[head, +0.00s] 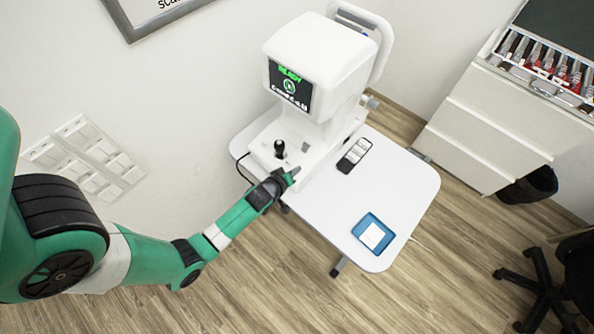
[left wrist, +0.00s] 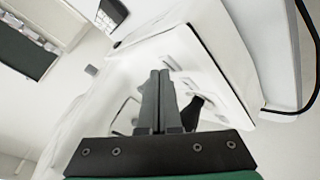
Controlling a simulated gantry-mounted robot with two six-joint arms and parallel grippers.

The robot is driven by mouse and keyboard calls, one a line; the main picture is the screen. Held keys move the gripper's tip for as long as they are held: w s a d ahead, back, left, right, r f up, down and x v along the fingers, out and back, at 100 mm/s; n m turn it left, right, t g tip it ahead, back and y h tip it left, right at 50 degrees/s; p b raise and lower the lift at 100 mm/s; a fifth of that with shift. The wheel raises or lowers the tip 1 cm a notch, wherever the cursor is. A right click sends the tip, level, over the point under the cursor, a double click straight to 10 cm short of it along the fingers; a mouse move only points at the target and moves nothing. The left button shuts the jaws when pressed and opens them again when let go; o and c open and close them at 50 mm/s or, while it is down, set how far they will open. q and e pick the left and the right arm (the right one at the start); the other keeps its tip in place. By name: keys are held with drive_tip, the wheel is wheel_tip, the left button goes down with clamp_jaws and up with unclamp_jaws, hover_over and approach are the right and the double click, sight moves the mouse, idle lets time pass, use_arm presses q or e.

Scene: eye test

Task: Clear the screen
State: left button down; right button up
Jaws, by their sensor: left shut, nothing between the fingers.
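The screen (head: 291,86) is on the front face of a white eye-test machine (head: 312,57) and shows green "READY" text, a round green mark and a further line of text. The machine's base carries a black joystick (head: 279,147). My left gripper (head: 295,171) is at the front edge of the machine's base, below the screen and to the right of the joystick. In the left wrist view its two dark fingers (left wrist: 157,88) lie together, with nothing between them, in front of the white machine body (left wrist: 198,62). My right gripper is in neither view.
The machine stands on a white table (head: 405,180). A black remote-like device (head: 354,155) and a blue tray (head: 361,230) with white paper lie on it. A drawer cabinet (head: 500,120), a black bin (head: 528,184) and a chair (head: 545,290) are at the right.

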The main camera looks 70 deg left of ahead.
use_arm(q)
drive_tip(key=shift+f, duration=0.3)
idle(0.5)
drive_tip(key=shift+r+p, duration=0.5)
drive_tip(key=shift+r, duration=0.25)
drive_tip(key=r+p, duration=0.4)
drive_tip(key=r, duration=0.1)
drive_tip(key=shift+s+d+p, duration=0.2)
drive_tip(key=shift+s+p, duration=0.15)
drive_tip(key=shift+p, duration=0.05)
idle(0.5)
